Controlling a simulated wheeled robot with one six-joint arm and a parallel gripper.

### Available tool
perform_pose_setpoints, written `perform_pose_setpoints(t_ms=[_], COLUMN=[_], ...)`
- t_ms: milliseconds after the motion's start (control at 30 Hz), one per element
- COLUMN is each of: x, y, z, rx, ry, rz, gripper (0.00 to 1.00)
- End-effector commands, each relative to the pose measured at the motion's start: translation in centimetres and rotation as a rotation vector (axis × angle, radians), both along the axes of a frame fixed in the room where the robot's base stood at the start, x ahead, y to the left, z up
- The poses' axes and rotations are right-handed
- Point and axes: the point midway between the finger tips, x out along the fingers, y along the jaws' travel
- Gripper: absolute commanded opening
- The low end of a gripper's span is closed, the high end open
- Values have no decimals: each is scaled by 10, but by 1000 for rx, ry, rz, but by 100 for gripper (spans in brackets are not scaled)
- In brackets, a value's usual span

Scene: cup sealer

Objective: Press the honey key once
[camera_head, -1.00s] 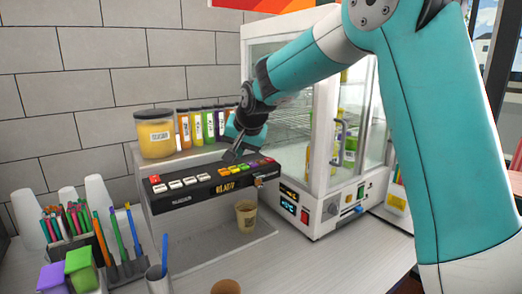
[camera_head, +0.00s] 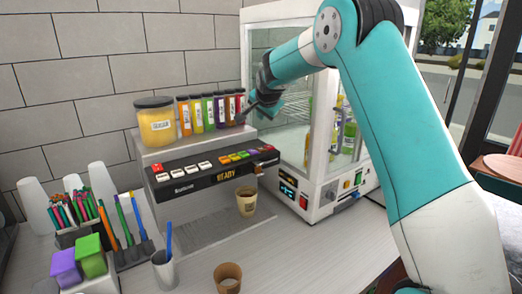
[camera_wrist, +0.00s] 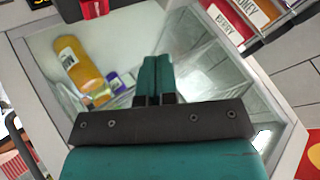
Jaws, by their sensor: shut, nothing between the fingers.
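The black key panel (camera_head: 190,187) on the grey machine has white keys on the left and a group of small coloured keys (camera_head: 240,156) on the right. Their lettering is too small to tell which is the honey key. An amber display (camera_head: 226,174) reads READY. My gripper (camera_head: 242,119) is above and behind the coloured keys, beside the jars and the glass case, apart from the keys. In the wrist view my gripper (camera_wrist: 158,68) is shut and empty. No panel key is recognisable there; a HONEY label (camera_wrist: 245,12) and a BERRY label (camera_wrist: 222,24) show at upper right.
A glass case (camera_head: 300,110) stands close to the right of my gripper. A large yellow jar (camera_head: 157,126) and several slim coloured jars (camera_head: 196,113) stand on the machine's top. A paper cup (camera_head: 246,203) stands below the panel. Pens and white cups crowd the left.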

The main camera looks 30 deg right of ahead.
Motion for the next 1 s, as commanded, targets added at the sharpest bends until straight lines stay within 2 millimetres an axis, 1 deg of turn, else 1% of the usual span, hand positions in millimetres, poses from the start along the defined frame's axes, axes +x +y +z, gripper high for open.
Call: perform_pose_setpoints(t_ms=[33, 267, 500, 600, 733, 1000], x=[0, 0, 0, 0, 0, 0], y=[0, 0, 0, 0, 0, 0], z=[-7, -35, -70, -79, -84, -83], rx=[1, 0, 0, 0, 0, 0], ry=[1, 3, 2, 1, 1, 2], rz=[0, 1, 1, 1, 1, 1], gripper=[0, 0, 0, 0, 0, 0])
